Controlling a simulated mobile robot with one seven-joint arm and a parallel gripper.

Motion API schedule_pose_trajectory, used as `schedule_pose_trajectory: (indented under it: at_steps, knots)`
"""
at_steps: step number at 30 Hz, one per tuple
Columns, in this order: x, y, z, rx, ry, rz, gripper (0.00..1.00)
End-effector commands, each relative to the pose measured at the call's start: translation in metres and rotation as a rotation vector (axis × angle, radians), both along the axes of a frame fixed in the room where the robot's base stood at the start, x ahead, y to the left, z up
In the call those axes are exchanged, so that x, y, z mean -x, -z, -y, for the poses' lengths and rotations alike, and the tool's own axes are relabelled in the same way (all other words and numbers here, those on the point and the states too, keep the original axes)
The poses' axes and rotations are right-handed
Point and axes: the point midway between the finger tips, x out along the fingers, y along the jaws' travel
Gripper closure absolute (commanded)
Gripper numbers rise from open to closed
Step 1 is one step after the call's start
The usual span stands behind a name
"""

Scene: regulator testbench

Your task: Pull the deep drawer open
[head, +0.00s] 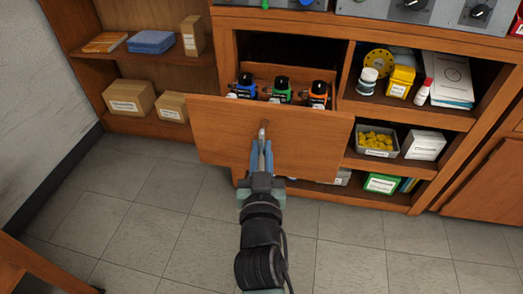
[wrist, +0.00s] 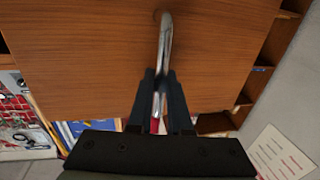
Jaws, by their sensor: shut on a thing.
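The deep drawer (head: 215,130) has a wide wooden front and stands pulled out of the bench in the head view. Inside it, a blue-marked item (head: 245,86), a green-marked item (head: 281,90) and an orange-marked item (head: 318,93) stand in a row behind the front. My gripper (head: 263,150) is shut on the drawer's metal handle (wrist: 165,45), at the middle of the front. In the wrist view the handle runs between my two dark fingers (wrist: 159,95), and the drawer front (wrist: 90,50) fills the upper part.
Open shelves to the right hold a grey bin of yellow parts (head: 376,140), a white box (head: 424,146) and a white bottle (head: 424,92). Cardboard boxes (head: 128,97) sit on the left shelves. The tiled floor (head: 150,200) around my arm is clear.

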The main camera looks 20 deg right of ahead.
Motion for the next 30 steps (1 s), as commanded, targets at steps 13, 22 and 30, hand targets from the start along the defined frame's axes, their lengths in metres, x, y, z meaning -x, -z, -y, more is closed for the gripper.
schedule_pose_trajectory:
  at_steps: [13,22,30]
  knots:
    - [0.000,0.000,0.000,0.000,0.000,0.000,0.70]
    - [0.022,0.001,-0.009,0.000,0.000,-0.002,0.70]
    - [0.069,0.001,-0.028,0.000,0.001,-0.003,0.70]
